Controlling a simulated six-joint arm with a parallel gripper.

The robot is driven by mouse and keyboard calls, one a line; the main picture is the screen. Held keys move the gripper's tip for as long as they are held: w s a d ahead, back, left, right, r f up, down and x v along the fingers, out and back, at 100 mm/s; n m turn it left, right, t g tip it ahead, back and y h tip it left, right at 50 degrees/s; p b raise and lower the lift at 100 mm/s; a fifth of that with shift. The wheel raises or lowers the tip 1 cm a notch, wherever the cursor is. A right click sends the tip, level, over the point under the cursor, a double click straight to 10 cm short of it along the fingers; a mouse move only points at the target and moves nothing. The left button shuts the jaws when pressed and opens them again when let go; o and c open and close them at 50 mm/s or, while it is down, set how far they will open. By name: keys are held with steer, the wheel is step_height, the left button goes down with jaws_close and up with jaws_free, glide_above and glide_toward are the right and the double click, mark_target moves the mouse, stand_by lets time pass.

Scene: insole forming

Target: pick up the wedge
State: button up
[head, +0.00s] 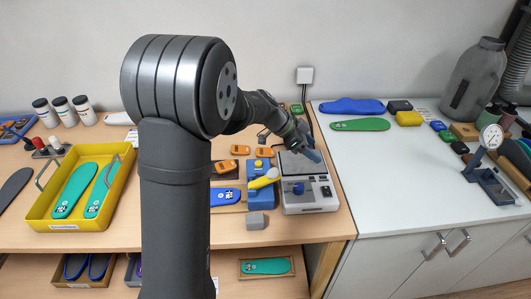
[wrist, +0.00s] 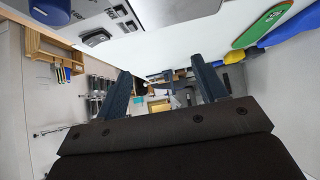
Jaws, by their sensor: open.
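I cannot tell for sure which object is the wedge. A small grey block (head: 256,220) sits at the front edge of the wooden table, left of the white-and-grey machine. A yellow block (head: 409,118) lies on the white counter, among small dark and blue blocks. My gripper (head: 312,154) is raised above the machine, apart from these blocks. In the wrist view its two fingers (wrist: 163,80) are spread wide with nothing held between them. Room background shows between them.
The machine (head: 312,205) stands at the wooden table's right end. A yellow tray (head: 48,211) with green insoles is at left. A blue insole (head: 352,106) and green insole (head: 360,125) lie on the white counter (head: 385,170). A dial gauge (head: 490,138) stands at right. The counter's middle is clear.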

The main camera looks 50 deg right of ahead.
steer(key=shift+o, duration=0.4)
steer(key=shift+o, duration=0.6)
steer(key=shift+w+n, duration=0.4)
steer(key=shift+n, duration=0.1)
steer(key=w+r+n+t+y, duration=0.2)
steer(key=w+n+t+y, duration=0.15)
steer(key=w+n, duration=0.4)
steer(key=n+t+y, duration=0.2)
steer(key=n+t, duration=0.2)
steer(key=n, duration=0.5)
glide_toward(266, 152)
steer(key=shift+h, duration=0.25)
steer(key=f, duration=0.5)
steer(key=w+f, duration=0.1)
steer(key=f, duration=0.1)
steer(key=shift+d+f, duration=0.3)
steer(key=shift+f, duration=0.1)
steer(key=c, duration=0.7)
